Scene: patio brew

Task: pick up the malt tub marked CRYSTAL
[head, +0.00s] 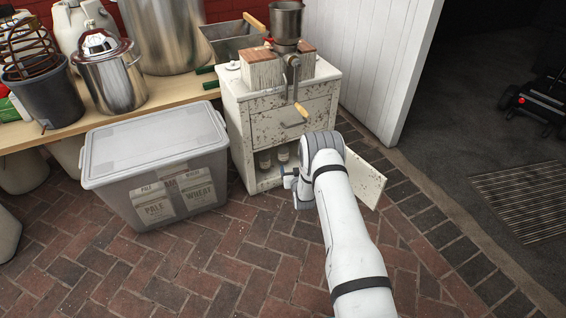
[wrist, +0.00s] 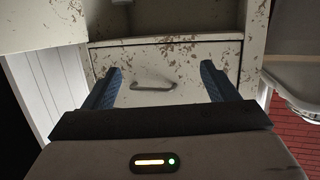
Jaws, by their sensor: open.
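I cannot make out a tub marked CRYSTAL in either view. My gripper (head: 296,187) is just in front of this compartment, low down, partly hidden by my own wrist. In the wrist view my gripper (wrist: 161,72) has its two blue fingers wide apart with nothing between them. Beyond them are the cabinet's drawer front (wrist: 190,72) and its handle (wrist: 153,86).
A lidded clear bin (head: 160,150) with packs labelled PALE and WHEAT stands left of the cabinet. The cabinet door (head: 366,180) hangs open at right, close to my arm. A grain mill (head: 287,22) sits on top. The brick floor (head: 180,270) in front is clear.

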